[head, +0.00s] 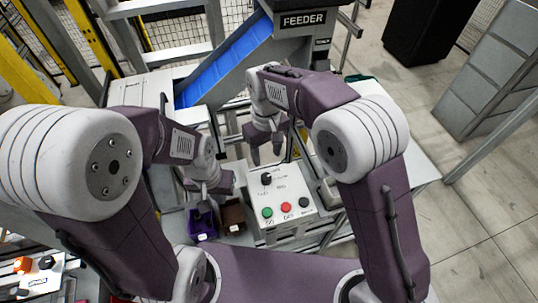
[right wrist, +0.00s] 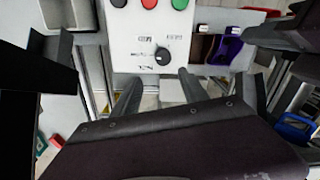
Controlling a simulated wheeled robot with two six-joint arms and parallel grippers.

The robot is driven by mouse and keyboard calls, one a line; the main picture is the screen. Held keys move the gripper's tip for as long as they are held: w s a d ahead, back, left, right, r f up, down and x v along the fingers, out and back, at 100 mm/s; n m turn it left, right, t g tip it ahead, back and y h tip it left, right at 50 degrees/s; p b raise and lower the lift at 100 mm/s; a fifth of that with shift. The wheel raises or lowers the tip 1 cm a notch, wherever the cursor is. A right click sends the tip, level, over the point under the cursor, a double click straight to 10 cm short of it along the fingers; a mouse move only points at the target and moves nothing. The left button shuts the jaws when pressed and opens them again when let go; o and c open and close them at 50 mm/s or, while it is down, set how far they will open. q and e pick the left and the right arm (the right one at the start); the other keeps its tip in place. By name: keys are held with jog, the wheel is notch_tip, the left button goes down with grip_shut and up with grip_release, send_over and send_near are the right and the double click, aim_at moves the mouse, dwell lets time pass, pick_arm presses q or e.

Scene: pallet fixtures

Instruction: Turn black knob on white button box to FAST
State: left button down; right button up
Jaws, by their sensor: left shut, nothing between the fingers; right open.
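The white button box (head: 284,188) stands at the middle of the head view, with its sloped face up. Its black knob (head: 266,179) is at the upper left of that face; in the right wrist view the box is upside down and the knob (right wrist: 162,54) is clear. Small labels surround the knob, too small to read surely, and its setting is unclear. My right gripper (head: 268,155) is open and empty, above and behind the knob, not touching it. Its fingers (right wrist: 158,92) straddle the space just below the knob in the wrist view. My left gripper (head: 206,198) is shut and empty, left of the box.
Green (head: 267,212), red (head: 286,208) and black (head: 304,202) buttons line the box's near edge. A purple bin (head: 203,228) and a brown bin (head: 233,218) sit left of the box. A blue chute (head: 225,62) and a FEEDER machine (head: 303,20) stand behind.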

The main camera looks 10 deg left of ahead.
aim_at(266, 176)
jog(key=shift+s+f, duration=0.3)
jog(key=shift+s, duration=0.35)
jog(key=shift+s+f, duration=0.25)
jog(key=shift+s, duration=0.35)
jog(key=f, duration=0.3)
jog(key=w+f+p, duration=0.1)
jog(key=f, duration=0.2)
jog(key=shift+w+f, duration=0.15)
jog(key=shift+f, duration=0.45)
jog(key=shift+s, duration=0.35)
jog(key=shift+w+f, duration=0.1)
jog(key=shift+w, duration=0.05)
jog(key=c, duration=0.9)
pick_arm(q)
jog(key=shift+s+r, duration=0.75)
jog(key=shift+r, duration=0.05)
pick_arm(e)
grip_shut()
